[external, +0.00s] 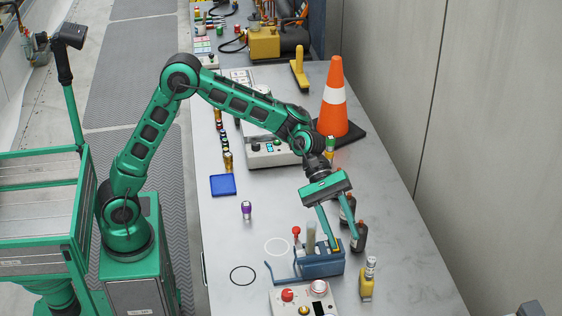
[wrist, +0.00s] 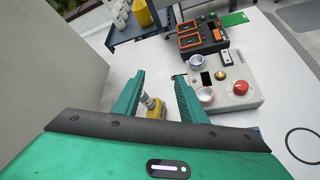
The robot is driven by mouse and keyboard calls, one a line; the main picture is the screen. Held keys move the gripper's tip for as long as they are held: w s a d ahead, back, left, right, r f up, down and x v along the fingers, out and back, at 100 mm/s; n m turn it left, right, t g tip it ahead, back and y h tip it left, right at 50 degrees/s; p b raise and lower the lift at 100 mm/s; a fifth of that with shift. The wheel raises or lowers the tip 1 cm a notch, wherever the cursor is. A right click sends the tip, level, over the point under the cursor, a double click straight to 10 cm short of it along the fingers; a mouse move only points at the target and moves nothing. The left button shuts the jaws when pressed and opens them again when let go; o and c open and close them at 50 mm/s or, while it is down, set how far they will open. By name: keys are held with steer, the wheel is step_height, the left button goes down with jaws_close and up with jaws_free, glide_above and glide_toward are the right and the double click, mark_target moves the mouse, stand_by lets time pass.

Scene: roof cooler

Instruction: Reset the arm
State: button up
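My gripper (external: 344,242) hangs over the right part of the grey table (external: 410,268), pointing down with its two green fingers spread apart. In the wrist view my gripper (wrist: 159,88) is also open, with nothing clamped. A yellow bottle (wrist: 154,110) with a grey top shows between the fingers in that view. In the external view this yellow bottle (external: 367,284) stands on the table nearer the camera, apart from the fingers. My arm is stretched out across the table, with its elbow raised.
A blue holder (external: 320,265) is just below the fingers. Dark bottles (external: 358,238) stand to their right. A control box (external: 290,298) with a red knob is in front, and an orange cone (external: 335,100) behind. A wall (external: 500,130) borders the right side. The table's left middle is fairly clear.

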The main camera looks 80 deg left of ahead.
steer(key=s+a+f+m+g+y, duration=0.1)
steer(key=s+a+f+m+y, duration=0.2)
steer(key=s, duration=1.1)
steer(key=s+a+f+m+y, duration=0.3)
steer(key=s+a+m+y, duration=0.2)
steer(key=s+a+m, duration=0.5)
steer(key=s+a+f+m+g+y, duration=0.1)
steer(key=s+a+f+m+y, duration=0.2)
steer(key=s, duration=1.6)
steer(key=a+m+y, duration=0.1)
steer(key=a+m, duration=0.3)
steer(key=a, duration=0.1)
steer(key=shift+s+a+f+g, duration=0.3)
steer(key=shift+s+a, duration=0.05)
steer(key=shift+s, duration=0.05)
